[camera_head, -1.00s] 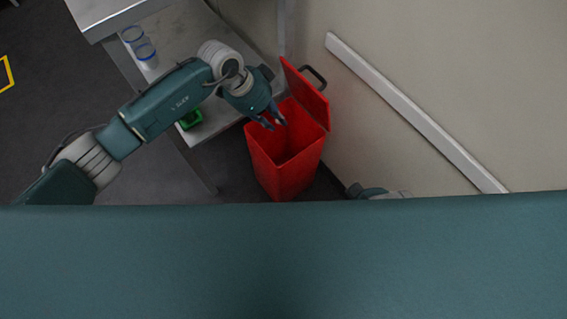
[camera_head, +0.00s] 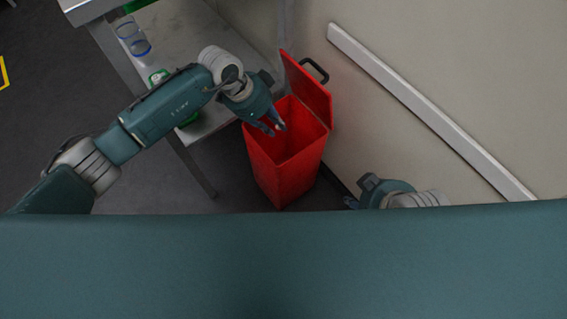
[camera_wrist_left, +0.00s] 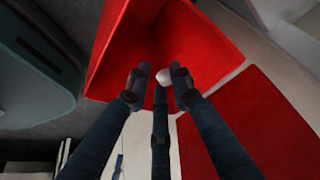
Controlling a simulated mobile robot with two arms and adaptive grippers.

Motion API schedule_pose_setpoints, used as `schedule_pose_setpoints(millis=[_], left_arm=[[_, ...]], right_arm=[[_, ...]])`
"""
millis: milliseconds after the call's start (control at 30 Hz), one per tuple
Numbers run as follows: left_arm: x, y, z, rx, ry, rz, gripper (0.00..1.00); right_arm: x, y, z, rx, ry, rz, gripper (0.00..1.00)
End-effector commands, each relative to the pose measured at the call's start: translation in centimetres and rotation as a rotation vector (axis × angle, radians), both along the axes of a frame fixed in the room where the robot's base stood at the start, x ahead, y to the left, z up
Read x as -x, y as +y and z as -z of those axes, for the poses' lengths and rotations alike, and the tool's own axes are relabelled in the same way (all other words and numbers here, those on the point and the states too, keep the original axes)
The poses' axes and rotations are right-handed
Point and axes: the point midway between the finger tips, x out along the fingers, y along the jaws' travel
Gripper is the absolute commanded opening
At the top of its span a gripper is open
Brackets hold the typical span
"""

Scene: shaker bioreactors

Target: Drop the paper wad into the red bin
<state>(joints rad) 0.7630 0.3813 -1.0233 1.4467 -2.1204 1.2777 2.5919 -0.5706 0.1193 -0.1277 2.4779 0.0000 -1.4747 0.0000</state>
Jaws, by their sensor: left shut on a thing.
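The red bin (camera_head: 286,182) stands on the floor by the wall with its lid (camera_head: 307,88) open. My left gripper (camera_head: 275,129) points down over the bin's open mouth. In the left wrist view, my left gripper (camera_wrist_left: 160,80) is shut on a small white paper wad (camera_wrist_left: 177,70) at its fingertips, partly hidden by the fingers. The bin's red inside (camera_wrist_left: 150,45) shows behind the wad.
A grey bench (camera_head: 180,30) on the left carries blue-rimmed clear vessels (camera_head: 140,47) and a green-topped item (camera_head: 158,76). The wall with a white rail (camera_head: 430,110) is close on the right.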

Motion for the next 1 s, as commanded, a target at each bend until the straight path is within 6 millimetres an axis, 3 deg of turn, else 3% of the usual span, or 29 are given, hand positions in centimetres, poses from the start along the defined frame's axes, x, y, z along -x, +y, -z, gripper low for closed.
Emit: schedule_pose_setpoints(millis=[33,133,533,1000], left_arm=[[0.0,0.0,0.0,0.000,0.000,0.000,0.24],[0.0,0.0,0.0,0.000,0.000,0.000,0.43],[0.0,0.3,-0.7,0.001,-0.002,-0.001,0.44],[0.7,3.7,-9.0,-0.001,-0.003,0.001,0.44]], right_arm=[[0.0,0.0,0.0,0.000,0.000,0.000,0.40],[0.0,0.0,0.0,0.000,0.000,0.000,0.40],[0.0,0.0,0.0,0.000,0.001,0.000,0.40],[0.0,0.0,0.0,0.000,0.001,0.000,0.40]])
